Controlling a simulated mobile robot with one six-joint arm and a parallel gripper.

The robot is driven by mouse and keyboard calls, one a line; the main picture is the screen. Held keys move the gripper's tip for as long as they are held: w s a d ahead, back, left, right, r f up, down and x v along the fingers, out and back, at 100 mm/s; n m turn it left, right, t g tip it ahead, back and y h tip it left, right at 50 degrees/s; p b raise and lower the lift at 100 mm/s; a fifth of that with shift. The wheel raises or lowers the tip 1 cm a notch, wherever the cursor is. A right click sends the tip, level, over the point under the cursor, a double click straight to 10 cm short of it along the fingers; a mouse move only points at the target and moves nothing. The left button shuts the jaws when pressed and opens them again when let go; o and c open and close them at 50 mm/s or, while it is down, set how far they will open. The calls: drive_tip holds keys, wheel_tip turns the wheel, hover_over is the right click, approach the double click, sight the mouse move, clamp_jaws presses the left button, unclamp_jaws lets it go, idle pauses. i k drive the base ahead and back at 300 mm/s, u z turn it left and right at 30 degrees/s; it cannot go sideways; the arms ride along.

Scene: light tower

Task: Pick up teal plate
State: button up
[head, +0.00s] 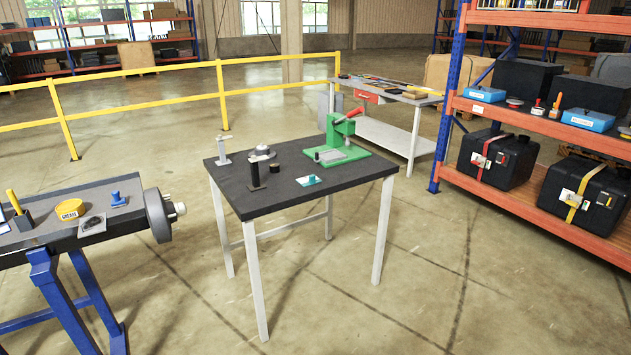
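The teal plate (308,180) is a small flat piece lying near the front right of the dark table top (345,178). A small light grey or white part shows at its left side; I cannot tell whether it lies on the plate or belongs to it. Nothing covers the plate from above. My gripper is not in view.
A green press (342,130) with a red handle stands behind the plate. A black post (255,174), a short black cylinder (275,167) and a grey round part (262,152) stand to its left. A blue-legged bench (75,235) is at left, an orange shelf (560,125) at right. Floor in front is clear.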

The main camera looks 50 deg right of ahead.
sight(310, 179)
drive_tip(key=u, duration=0.1)
drive_tip(key=i, duration=0.95)
drive_tip(key=z, duration=0.1)
